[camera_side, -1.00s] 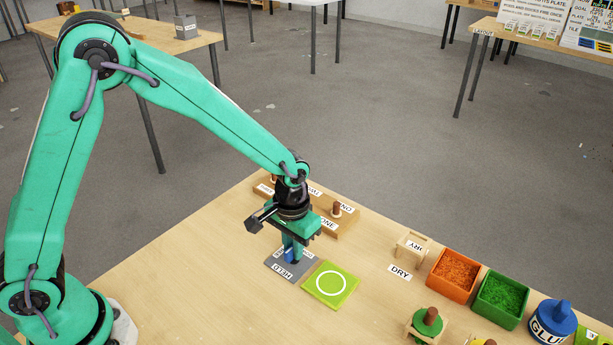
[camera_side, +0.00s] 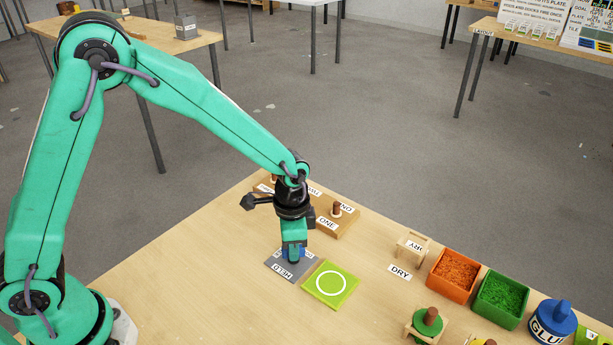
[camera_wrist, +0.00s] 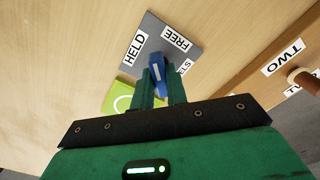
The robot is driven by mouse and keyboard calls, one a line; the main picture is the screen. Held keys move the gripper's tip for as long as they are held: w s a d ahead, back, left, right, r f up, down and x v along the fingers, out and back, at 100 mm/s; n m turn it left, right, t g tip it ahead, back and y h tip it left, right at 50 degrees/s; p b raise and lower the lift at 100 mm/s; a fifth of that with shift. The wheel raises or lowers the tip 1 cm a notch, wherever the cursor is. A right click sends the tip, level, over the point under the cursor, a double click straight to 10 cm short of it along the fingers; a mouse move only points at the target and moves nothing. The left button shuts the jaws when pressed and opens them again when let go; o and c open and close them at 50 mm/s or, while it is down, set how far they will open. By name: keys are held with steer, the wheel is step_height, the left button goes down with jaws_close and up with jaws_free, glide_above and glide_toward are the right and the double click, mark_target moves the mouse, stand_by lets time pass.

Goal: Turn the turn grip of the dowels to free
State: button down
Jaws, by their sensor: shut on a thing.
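The turn grip (camera_wrist: 157,72) is a blue bar on a grey plate (camera_wrist: 152,28). The plate carries the labels HELD (camera_wrist: 135,47) and FREE (camera_wrist: 177,39), and a partly hidden label ending in LS. My gripper (camera_wrist: 161,82) is shut on the grip, with one green finger on each side. In the wrist view the bar's far end lies between HELD and FREE. In the side view my gripper (camera_side: 293,257) points down at the plate (camera_side: 275,266) and hides most of the grip.
A lime pad with a white ring (camera_side: 331,284) lies just right of the plate. Behind stands a wooden block with pegs and labels such as ONE (camera_side: 328,223). To the right are a small DRY rack (camera_side: 412,244), orange (camera_side: 453,274) and green (camera_side: 500,299) bins and a blue glue pot (camera_side: 552,320).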

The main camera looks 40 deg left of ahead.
steer(key=m, duration=0.4)
steer(key=shift+m, duration=0.4)
steer(key=m, duration=0.4)
steer(key=shift+r+m, duration=0.1)
steer(key=shift+m, duration=0.2)
steer(key=c, duration=1.4)
jaws_free()
steer(key=shift+r, duration=3.85)
